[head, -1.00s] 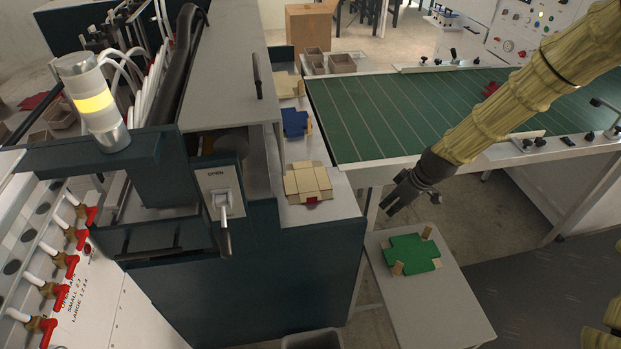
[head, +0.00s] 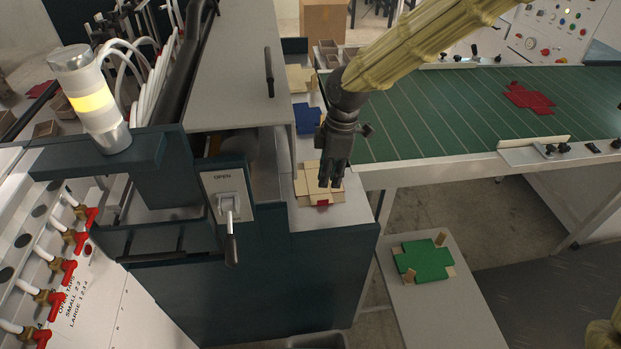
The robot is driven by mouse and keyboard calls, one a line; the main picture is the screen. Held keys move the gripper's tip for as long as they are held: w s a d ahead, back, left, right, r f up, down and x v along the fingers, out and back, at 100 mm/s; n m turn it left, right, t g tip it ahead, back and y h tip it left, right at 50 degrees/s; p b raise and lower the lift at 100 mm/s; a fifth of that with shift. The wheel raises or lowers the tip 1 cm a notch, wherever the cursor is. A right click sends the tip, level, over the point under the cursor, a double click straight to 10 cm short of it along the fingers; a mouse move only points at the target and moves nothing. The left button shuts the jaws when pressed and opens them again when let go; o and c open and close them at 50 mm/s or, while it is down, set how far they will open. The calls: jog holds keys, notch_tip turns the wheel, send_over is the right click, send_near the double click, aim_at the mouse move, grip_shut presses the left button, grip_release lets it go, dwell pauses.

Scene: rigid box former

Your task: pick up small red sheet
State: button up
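A cross-shaped red sheet (head: 530,97) lies flat on the green conveyor at the right. A tan board piece (head: 306,180) lies on the grey ledge of the machine, with a small red patch (head: 322,203) showing at its front edge. My gripper (head: 329,184) points down over this tan piece and hides part of it. I cannot tell whether it touches the piece. Its fingers look close together, but I cannot tell whether they are shut. Another red piece (head: 42,90) shows at the far left.
A blue sheet (head: 307,118) and a cream sheet (head: 300,77) lie farther back on the ledge. A green sheet with tan blocks (head: 424,260) lies on a low grey table (head: 449,308). The machine's lever (head: 230,230) stands out left of my gripper.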

jog(key=r+n+h, duration=0.1)
jog(key=r, duration=0.1)
jog(key=p, duration=0.1)
send_over(325, 200)
jog(key=shift+t, duration=0.3)
notch_tip(325, 200, down, 6)
jog(key=shift+s+a+r, duration=0.1)
jog(key=shift+f+p, duration=1.2)
jog(key=shift+f, duration=1.4)
jog(key=shift+c, duration=0.5)
grip_shut()
jog(key=shift+r, duration=0.1)
